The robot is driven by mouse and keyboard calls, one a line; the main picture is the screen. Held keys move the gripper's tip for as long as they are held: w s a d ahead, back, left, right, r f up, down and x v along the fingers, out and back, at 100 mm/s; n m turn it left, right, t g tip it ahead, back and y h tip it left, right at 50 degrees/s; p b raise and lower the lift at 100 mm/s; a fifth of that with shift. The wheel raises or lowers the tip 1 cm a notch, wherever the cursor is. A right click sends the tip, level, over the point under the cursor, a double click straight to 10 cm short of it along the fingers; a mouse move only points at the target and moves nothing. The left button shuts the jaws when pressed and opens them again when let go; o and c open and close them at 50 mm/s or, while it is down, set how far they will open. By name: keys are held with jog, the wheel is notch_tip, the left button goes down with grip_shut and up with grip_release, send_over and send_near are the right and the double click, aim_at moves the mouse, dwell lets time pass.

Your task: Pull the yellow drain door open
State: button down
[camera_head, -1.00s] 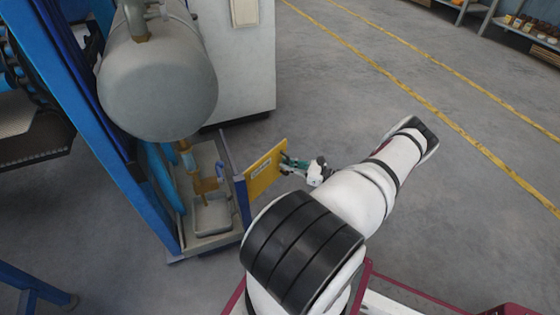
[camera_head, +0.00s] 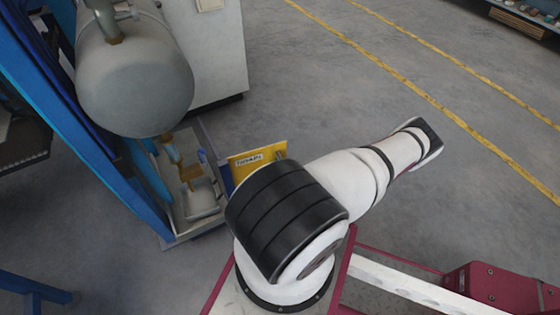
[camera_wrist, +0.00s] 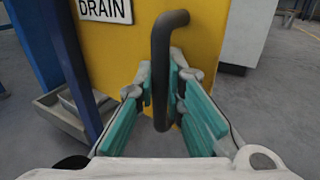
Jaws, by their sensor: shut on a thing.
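The yellow drain door (camera_head: 262,157) stands swung out from the blue frame, with the space behind it exposed. In the wrist view, its yellow face (camera_wrist: 120,55) with the DRAIN label (camera_wrist: 106,9) fills the upper middle. A dark bent bar handle (camera_wrist: 166,45) stands out from the door. My gripper (camera_wrist: 163,88), with teal finger pads, is shut on this handle, one finger on each side. In the head view my arm hides the gripper and the door's lower part.
A grey tank (camera_head: 135,85) hangs above a tray (camera_head: 190,228) with a brass valve and pipe (camera_head: 188,170). A pale cabinet (camera_head: 215,60) stands behind. A blue post (camera_wrist: 70,60) is left of the door in the wrist view. Open floor (camera_head: 340,90) lies to the right.

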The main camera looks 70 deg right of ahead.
dwell(0.4)
jog(key=c, duration=1.9)
grip_release()
jog(key=shift+s, duration=0.15)
jog(key=v, duration=1.1)
jog(key=shift+s+a, duration=0.15)
jog(key=shift+s, duration=0.25)
